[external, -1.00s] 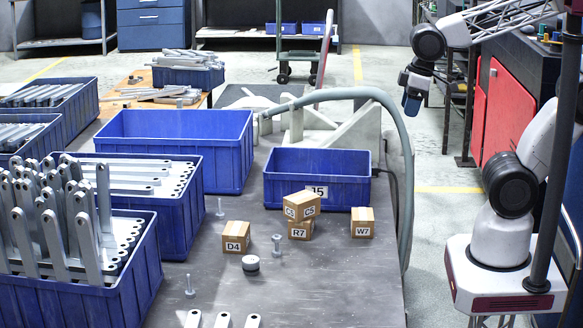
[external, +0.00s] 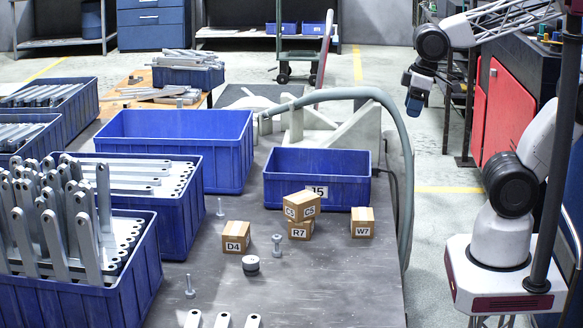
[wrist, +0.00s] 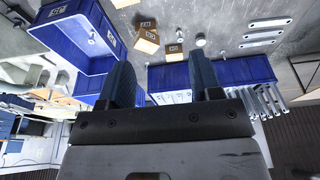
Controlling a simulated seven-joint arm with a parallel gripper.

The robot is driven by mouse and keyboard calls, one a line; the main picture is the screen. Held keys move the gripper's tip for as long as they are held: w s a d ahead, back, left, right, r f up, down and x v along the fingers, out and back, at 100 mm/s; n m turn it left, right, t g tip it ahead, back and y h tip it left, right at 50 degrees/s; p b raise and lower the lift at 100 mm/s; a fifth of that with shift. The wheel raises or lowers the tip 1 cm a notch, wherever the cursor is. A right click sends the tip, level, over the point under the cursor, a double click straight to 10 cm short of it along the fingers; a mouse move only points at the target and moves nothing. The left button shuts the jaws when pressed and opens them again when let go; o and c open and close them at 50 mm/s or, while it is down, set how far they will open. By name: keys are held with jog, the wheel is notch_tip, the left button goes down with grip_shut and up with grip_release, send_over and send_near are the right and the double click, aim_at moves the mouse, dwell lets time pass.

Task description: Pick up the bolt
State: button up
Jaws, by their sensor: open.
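Several grey bolts stand upright on the grey table in the external view: one (external: 277,245) right of the D4 box, a slimmer one (external: 220,207) near the blue bins, and one (external: 190,287) at the front left. Which one the task means, I cannot tell. My gripper (external: 415,100) hangs in the air at the upper right, beyond the table's right edge and far from the bolts. In the wrist view its two blue fingers (wrist: 163,75) are apart with nothing between them.
Small boxes D4 (external: 236,237), R7 (external: 300,230) with another stacked on it, and W7 (external: 362,223) stand near the bolts. Blue bins (external: 318,170) and a grey hose (external: 408,180) border the area. The front right tabletop is clear.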

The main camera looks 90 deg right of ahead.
jog(key=w+f+m, duration=0.2)
jog(key=w+f, duration=0.1)
jog(key=w, duration=0.7)
jog(key=m+g, duration=0.3)
jog(key=m, duration=0.6)
send_over(277, 235)
notch_tip(277, 235, down, 29)
jog(key=shift+s+d, duration=0.1)
jog(key=shift+s, duration=0.05)
jog(key=shift+w+f, duration=0.25)
jog(key=shift+f, duration=0.3)
jog(key=shift+f, duration=1.25)
jog(key=shift+f, duration=0.1)
